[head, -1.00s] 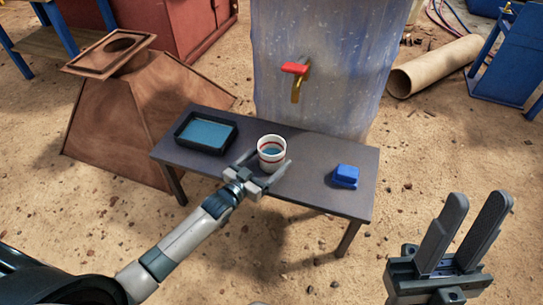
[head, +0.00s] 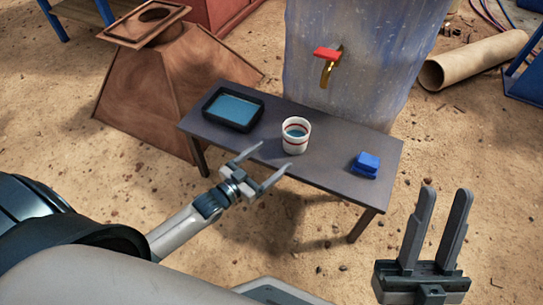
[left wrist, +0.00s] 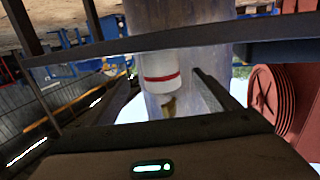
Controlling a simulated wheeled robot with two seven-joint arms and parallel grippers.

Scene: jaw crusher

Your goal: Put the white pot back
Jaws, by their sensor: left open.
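The white pot (head: 294,147), with red bands and blue liquid inside, stands upright near the middle of the dark table (head: 325,165). In the left wrist view the pot (left wrist: 161,68) appears beyond the fingers, partly cut by a dark bar. My left gripper (head: 276,155) is open and empty at the table's near edge, with its fingers pointing toward the pot and apart from it. My right gripper (head: 446,192) is open and empty at the lower right, away from the table.
A black tray (head: 262,107) with blue liquid lies on the table's left part. A blue block (head: 365,163) lies on the right part. A red-handled tap (head: 328,57) sticks out from the bluish tank (head: 350,85) behind. A brown hopper (head: 165,95) stands at left.

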